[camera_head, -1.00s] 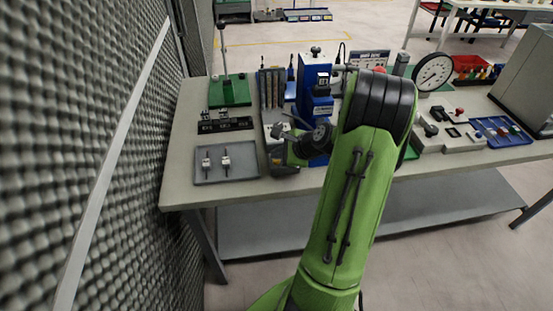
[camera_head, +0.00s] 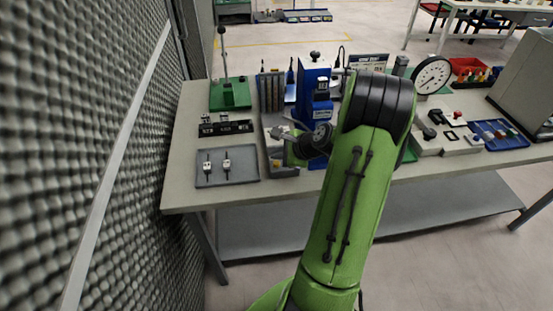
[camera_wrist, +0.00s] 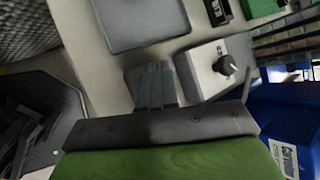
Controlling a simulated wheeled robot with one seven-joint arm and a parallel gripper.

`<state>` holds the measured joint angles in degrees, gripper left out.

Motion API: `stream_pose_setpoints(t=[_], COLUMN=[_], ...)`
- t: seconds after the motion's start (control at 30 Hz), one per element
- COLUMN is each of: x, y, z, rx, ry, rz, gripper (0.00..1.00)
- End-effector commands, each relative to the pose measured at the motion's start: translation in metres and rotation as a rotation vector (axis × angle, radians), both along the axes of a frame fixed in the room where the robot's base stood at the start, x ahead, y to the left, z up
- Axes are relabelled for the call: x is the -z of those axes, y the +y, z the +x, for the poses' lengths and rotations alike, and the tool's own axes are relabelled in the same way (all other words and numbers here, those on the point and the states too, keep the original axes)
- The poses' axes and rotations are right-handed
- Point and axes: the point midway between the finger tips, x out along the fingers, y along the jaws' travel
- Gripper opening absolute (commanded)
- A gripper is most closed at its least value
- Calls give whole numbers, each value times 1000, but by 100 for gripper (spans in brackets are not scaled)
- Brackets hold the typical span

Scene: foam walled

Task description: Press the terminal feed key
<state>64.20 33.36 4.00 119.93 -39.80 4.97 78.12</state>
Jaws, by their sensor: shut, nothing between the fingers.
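The blue machine (camera_head: 313,85) stands upright on the bench behind my wrist, and its side with a white label shows in the wrist view (camera_wrist: 272,118). A small pale box (camera_wrist: 208,72) with a black knob (camera_wrist: 225,65) lies just right of my fingers in the wrist view. My gripper (camera_wrist: 152,80) is shut and empty, its fingertips beside the box; I cannot tell whether they touch it. In the head view my gripper (camera_head: 282,134) is small and partly hidden by my wrist. I cannot pick out the feed key for certain in either view.
A grey tray (camera_head: 240,180) with two small parts lies at the front left. A black terminal strip (camera_head: 226,127) and a green stand (camera_head: 231,95) are behind it. A dial gauge (camera_head: 432,75) and a blue tray (camera_head: 500,146) are to the right.

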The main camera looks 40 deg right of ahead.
Motion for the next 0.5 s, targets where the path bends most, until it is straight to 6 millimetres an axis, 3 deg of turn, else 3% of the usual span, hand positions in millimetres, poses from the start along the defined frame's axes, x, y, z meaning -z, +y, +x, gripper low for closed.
stream_pose_setpoints(t=[0.3,0.5], x=[-2,-22], y=[0,0], z=[0,0], rx=[1,0], ry=[-1,-1], rz=[0,-1], gripper=[0,0])
